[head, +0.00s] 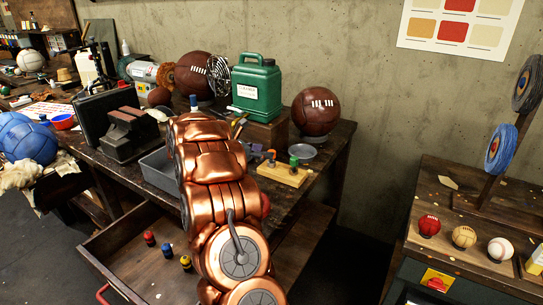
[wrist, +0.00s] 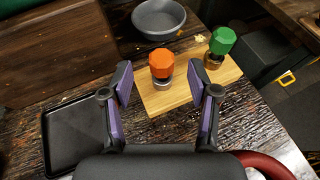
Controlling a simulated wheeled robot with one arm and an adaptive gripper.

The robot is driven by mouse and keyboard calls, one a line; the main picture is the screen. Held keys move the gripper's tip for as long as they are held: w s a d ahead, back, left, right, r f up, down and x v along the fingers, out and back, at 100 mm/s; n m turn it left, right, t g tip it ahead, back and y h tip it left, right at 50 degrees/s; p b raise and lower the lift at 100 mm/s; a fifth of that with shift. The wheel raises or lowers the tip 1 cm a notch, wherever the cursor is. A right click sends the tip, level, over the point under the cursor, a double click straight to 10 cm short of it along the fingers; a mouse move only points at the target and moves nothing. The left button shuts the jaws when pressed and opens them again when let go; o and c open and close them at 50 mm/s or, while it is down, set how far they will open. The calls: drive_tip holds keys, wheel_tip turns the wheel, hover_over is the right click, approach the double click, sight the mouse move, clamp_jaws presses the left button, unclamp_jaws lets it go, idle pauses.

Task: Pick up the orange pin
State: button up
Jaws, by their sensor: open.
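The orange pin (wrist: 162,64) has a faceted orange head on a metal stem and stands upright on a light wooden board (wrist: 180,96), which also shows in the head view (head: 283,176). My gripper (wrist: 161,80) is open, with one purple-padded finger to each side of the pin in the picture. I see no contact between the fingers and the pin. A green pin (wrist: 222,41) stands at the right of the board; it also shows in the head view (head: 293,161). My copper arm hides much of the gripper area in the head view.
A grey bowl (wrist: 158,18) sits just beyond the board. A dark tray (wrist: 80,132) lies to the left, near a wooden box (wrist: 50,55). A green canister (head: 256,88) and a brown ball (head: 316,110) stand behind on the workbench. An open drawer (head: 125,250) juts out below.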

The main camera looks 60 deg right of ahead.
drive_tip(key=shift+p+x, duration=0.45)
drive_tip(key=shift+x, duration=1.9)
drive_tip(key=shift+a+f, duration=0.1)
drive_tip(key=shift+a, duration=0.05)
drive_tip(key=shift+c, duration=0.3)
clamp_jaws()
wheel_tip(320, 180, up, 4)
drive_tip(key=shift+w+a+f+b, duration=0.1)
drive_tip(key=shift+a+f+b, duration=0.05)
drive_tip(key=shift+b, duration=0.3)
drive_tip(key=w+a, duration=0.3)
drive_tip(key=a, duration=0.4)
drive_tip(key=w+a+r+b, duration=0.1)
drive_tip(key=w+a, duration=0.3)
drive_tip(key=a, duration=0.3)
drive_tip(key=shift+r, duration=0.25)
